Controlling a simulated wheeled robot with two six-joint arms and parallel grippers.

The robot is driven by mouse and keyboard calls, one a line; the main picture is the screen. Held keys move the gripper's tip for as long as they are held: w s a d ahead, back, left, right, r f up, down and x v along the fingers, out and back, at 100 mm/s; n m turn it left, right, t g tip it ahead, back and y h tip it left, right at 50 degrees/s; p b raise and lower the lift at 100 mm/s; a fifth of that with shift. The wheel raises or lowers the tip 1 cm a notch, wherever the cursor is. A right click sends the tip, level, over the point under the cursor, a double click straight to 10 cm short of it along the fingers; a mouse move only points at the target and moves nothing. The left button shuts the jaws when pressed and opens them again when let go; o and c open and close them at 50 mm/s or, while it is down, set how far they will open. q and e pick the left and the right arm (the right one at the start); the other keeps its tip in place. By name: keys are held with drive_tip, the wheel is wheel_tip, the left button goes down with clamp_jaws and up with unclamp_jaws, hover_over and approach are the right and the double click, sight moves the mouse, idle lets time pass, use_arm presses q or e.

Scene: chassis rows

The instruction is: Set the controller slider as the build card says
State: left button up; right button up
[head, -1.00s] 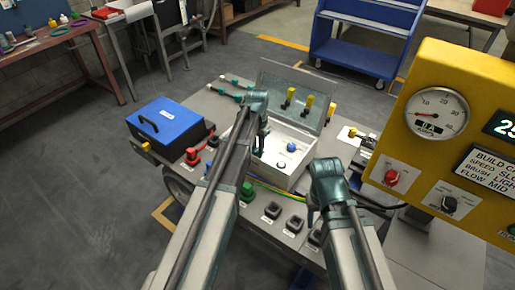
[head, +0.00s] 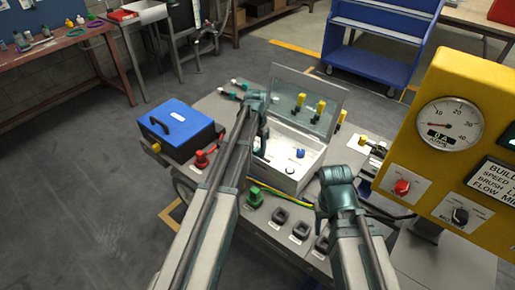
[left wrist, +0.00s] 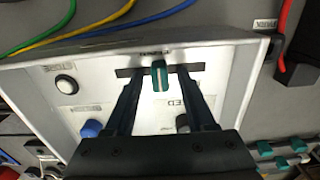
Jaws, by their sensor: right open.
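The controller is a grey-white box (head: 281,173) with a raised clear lid. Its green slider knob (left wrist: 160,74) stands in a dark slot in the left wrist view, near the slot's middle. My left gripper (left wrist: 160,98) is open, with one finger on each side of the knob and gaps visible between; in the head view the left gripper (head: 259,140) reaches over the box's left part and hides the slider. My right gripper (head: 322,212) is at the cart's front right, apart from the box.
A blue case (head: 176,130) sits on the cart left of the box. Black sockets (head: 279,216) line the front. The box also has a blue knob (left wrist: 91,128) and a white button (left wrist: 66,84). The yellow panel (head: 455,85) stands close at right.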

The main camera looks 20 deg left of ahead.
sight(257, 149)
use_arm(q)
drive_tip(key=shift+r, duration=0.1)
use_arm(e)
drive_tip(key=shift+r, duration=0.15)
use_arm(q)
wheel_tip(257, 149, up, 14)
drive_tip(key=p, duration=1.3)
drive_tip(key=shift+f+p, duration=0.2)
drive_tip(key=shift+p, duration=0.2)
use_arm(e)
wheel_tip(257, 149, up, 14)
drive_tip(key=shift+f, duration=0.25)
use_arm(q)
drive_tip(key=s+d, duration=0.8)
drive_tip(key=s, duration=0.4)
drive_tip(key=s+d+y, duration=0.1)
drive_tip(key=s+d, duration=0.8)
drive_tip(key=s, duration=0.4)
drive_tip(key=shift+s+d, duration=0.2)
drive_tip(key=shift+d, duration=0.1)
